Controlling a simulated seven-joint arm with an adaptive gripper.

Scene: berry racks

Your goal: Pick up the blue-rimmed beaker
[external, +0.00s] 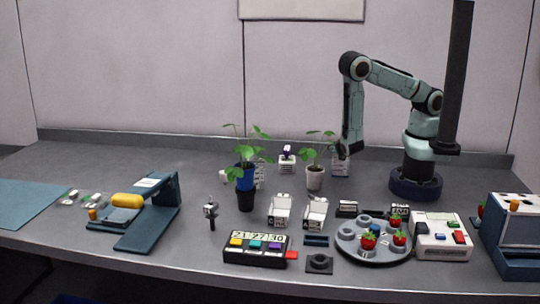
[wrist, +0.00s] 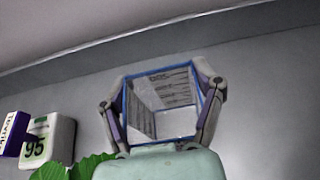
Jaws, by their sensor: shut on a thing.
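The blue-rimmed beaker (wrist: 160,92) is a square, clear-walled container with a blue edge and dark print on its sides. In the wrist view it sits between the two fingers of my gripper (wrist: 163,108), which press on its left and right sides. In the external view my gripper (external: 343,152) points down at the back of the table, with the pale printed beaker (external: 341,168) at its tips. The blue rim is too small to make out there. I cannot tell whether the beaker's base touches the table.
A potted plant (external: 315,178) stands just left of the beaker. A white block with a purple top (external: 287,160) is farther left; it also shows in the wrist view (wrist: 48,140). A round grey tray with strawberries (external: 372,256) lies in front. Bare table lies right of the beaker.

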